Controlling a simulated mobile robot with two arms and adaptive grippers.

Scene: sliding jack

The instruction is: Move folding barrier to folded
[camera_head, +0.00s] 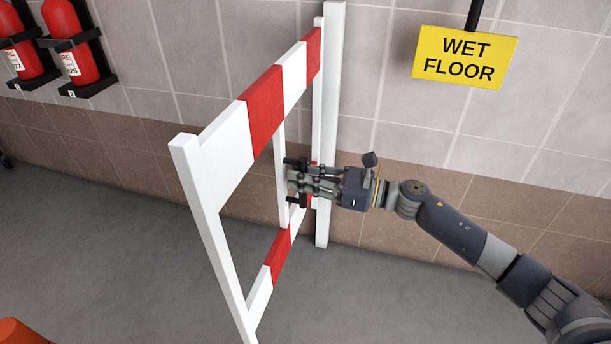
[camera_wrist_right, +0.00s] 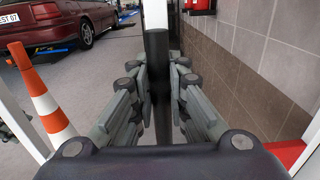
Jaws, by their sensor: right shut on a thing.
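The folding barrier (camera_head: 225,152) is a white frame with red and white striped rails, standing out from the wall at an angle. Its far end meets a tall white post (camera_head: 333,60) against the tiled wall.
Red fire extinguishers (camera_head: 70,42) hang on the wall at left. A yellow wet floor sign (camera_head: 464,57) hangs at right. An orange cone (camera_wrist_right: 42,98) and a red car (camera_wrist_right: 62,25) show in the wrist view. Grey floor (camera_head: 110,235) left of the barrier is mostly clear.

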